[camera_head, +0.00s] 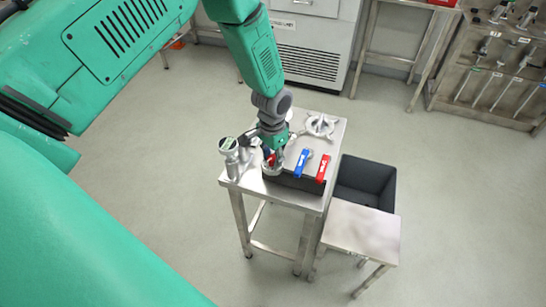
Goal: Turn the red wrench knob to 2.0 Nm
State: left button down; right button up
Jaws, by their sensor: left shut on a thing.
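My left arm reaches in from the upper left, and its gripper (272,160) points down at the left part of a steel table (309,203). The gripper is shut on the red wrench knob (271,159), of which only a little red shows between and behind the fingers. A round-faced gauge (229,145) stands upright on the table just left of the gripper. Its reading is too small to make out. My right gripper is not in view.
A blue handle (302,163) and a red handle (322,168) stand right of the gripper. A grey handwheel (320,125) is behind. A dark bin (365,182) and a lower steel table (362,232) adjoin at right. A tool rack (490,75) stands far right. The floor around is clear.

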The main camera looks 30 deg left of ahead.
aim_at(272, 158)
pick_arm(q)
jog(key=c, duration=1.2)
grip_release()
jog(key=shift+r, duration=0.15)
notch_tip(272, 158, up, 12)
jog(key=shift+f, duration=0.2)
jog(key=shift+f, duration=0.15)
